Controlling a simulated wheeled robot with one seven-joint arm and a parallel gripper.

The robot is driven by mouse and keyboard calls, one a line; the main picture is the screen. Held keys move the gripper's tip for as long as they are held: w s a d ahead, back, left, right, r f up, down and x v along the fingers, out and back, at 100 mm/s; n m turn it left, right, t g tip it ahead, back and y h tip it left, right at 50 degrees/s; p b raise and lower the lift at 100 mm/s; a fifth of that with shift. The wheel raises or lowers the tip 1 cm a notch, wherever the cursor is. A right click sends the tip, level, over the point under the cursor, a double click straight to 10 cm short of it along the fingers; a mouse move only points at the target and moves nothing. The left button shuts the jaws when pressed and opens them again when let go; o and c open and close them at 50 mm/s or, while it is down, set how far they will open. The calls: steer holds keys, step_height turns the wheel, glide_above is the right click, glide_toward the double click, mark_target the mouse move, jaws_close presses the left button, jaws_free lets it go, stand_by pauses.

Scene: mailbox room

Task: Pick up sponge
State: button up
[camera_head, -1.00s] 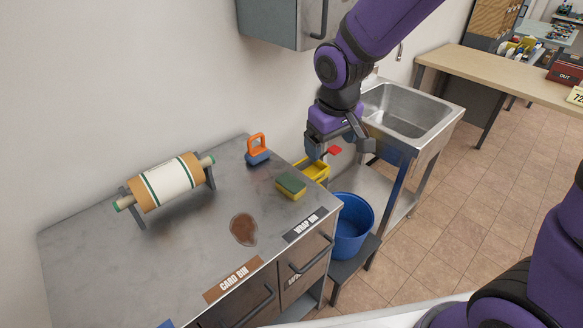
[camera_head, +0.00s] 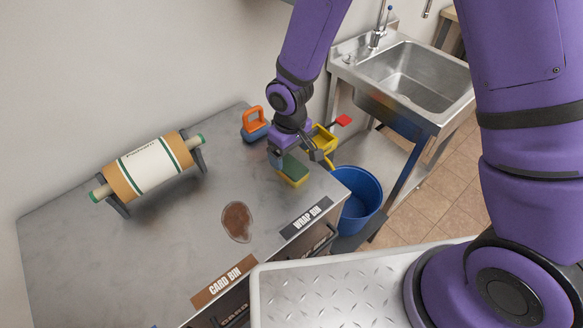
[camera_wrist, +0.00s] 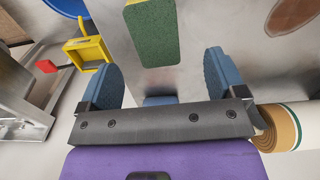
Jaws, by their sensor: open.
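The sponge (camera_head: 294,171) has a green top and a yellow underside. It lies on the metal counter (camera_head: 180,240) near its right edge. In the wrist view the sponge (camera_wrist: 152,32) shows its green face ahead of the fingers, roughly midway between them. My gripper (camera_head: 300,160) is open and empty, close above the sponge in the head view. Its two blue finger pads stand apart on either side in the wrist view (camera_wrist: 163,85). In the head view the gripper hides part of the sponge's far side.
A yellow caddy (camera_head: 322,138) with a red tab is just beyond the sponge. An orange-handled blue tool (camera_head: 254,125) stands to its left. A brown spill (camera_head: 237,222) and a paper roll (camera_head: 150,170) are on the counter. A blue bucket (camera_head: 360,195) and sink (camera_head: 415,75) are right.

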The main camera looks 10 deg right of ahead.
mark_target(293, 168)
steer(key=shift+d+f, duration=0.2)
steer(key=shift+f, duration=1.55)
steer(key=shift+d+f, duration=0.15)
steer(key=shift+f, duration=1.6)
steer(key=shift+c, duration=0.4)
steer(key=c, duration=0.9)
